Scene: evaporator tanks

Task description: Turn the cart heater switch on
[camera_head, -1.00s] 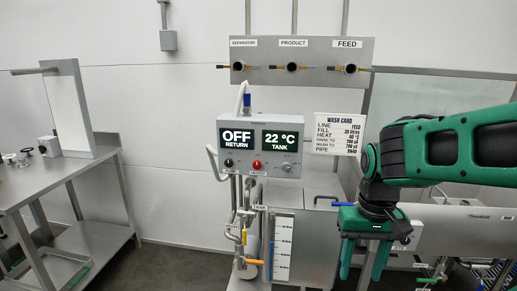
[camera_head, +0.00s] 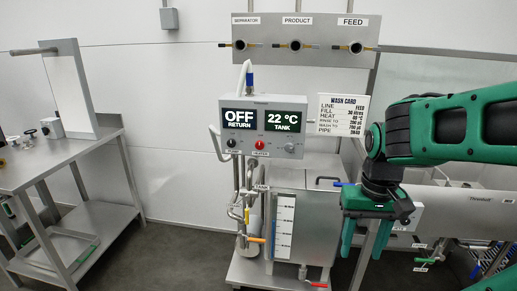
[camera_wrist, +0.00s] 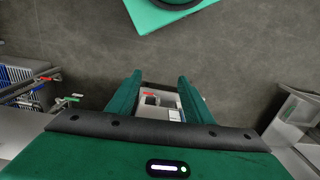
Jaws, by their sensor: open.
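The cart's grey control box (camera_head: 263,126) shows two displays: OFF RETURN on the left and 22 °C TANK on the right. Below the displays, the red heater knob (camera_head: 260,145) sits in the middle above a small label. A black pump knob (camera_head: 231,143) is to its left and a grey knob (camera_head: 290,148) to its right. My gripper (camera_head: 361,236) is to the right of the box and lower, pointing down with its green fingers apart.
A white wash card (camera_head: 342,115) stands at the box's right side. A rail with several ports (camera_head: 305,45) is above. Pipes and a tank (camera_head: 310,215) are below. A steel table (camera_head: 70,165) is at left, with open floor between.

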